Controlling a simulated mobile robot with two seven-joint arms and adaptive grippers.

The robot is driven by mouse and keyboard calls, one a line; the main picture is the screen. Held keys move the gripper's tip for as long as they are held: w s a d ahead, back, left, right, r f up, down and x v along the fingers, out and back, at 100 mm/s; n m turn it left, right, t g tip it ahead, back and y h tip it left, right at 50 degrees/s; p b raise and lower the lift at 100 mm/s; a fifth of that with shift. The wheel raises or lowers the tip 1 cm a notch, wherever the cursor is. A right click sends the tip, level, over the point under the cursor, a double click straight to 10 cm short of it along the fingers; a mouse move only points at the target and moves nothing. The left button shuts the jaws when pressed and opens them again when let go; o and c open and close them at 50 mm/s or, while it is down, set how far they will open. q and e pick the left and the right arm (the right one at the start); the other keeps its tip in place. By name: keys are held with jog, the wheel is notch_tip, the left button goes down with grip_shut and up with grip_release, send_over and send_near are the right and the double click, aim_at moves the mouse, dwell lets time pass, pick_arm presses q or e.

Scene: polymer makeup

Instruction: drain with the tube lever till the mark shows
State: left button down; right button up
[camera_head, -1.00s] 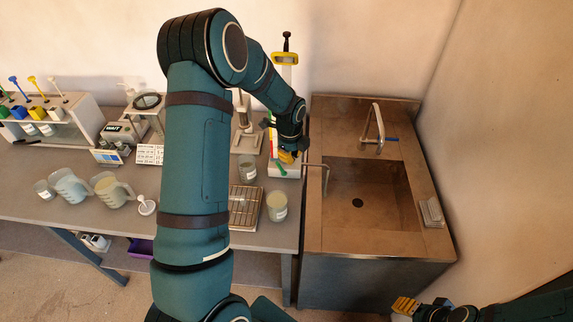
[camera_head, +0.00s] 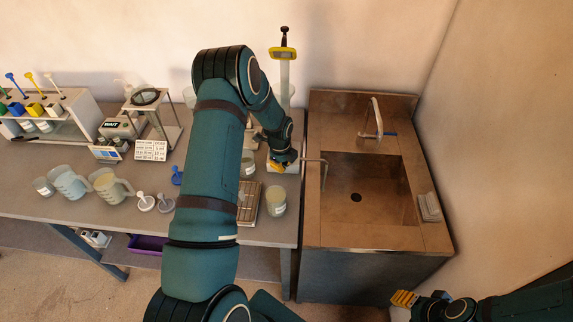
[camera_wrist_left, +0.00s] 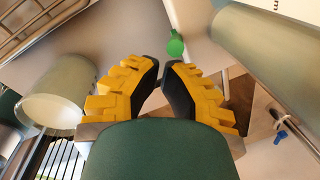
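The tall tube stand (camera_head: 285,72) rises at the back of the bench beside the sink, with a yellow frame (camera_head: 283,53) near its top. A mark cannot be made out. My left gripper (camera_head: 277,167) is low at the front of the stand and hides the lever in the head view. In the left wrist view, the green lever end (camera_wrist_left: 175,45) sits just beyond my fingertips (camera_wrist_left: 161,67). The fingertips nearly meet, with nothing seen between them. A thin bent pipe (camera_head: 315,162) reaches over the sink edge. My right gripper (camera_head: 404,299) is low at right, away from the bench.
The sink (camera_head: 380,200) with a tap (camera_head: 376,120) is right of the bench. A cream-filled beaker (camera_head: 275,200) and a slatted tray (camera_head: 248,202) stand in front of the stand. Jugs (camera_head: 108,186) and a rack (camera_head: 50,115) stand at left.

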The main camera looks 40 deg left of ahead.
dwell(0.3)
pick_arm(q)
jog(key=shift+s+a+f+b, duration=0.1)
jog(key=shift+a+f+b, duration=0.1)
jog(key=shift+a+b, duration=0.45)
jog(key=shift+r, duration=0.1)
jog(key=shift+d, duration=0.15)
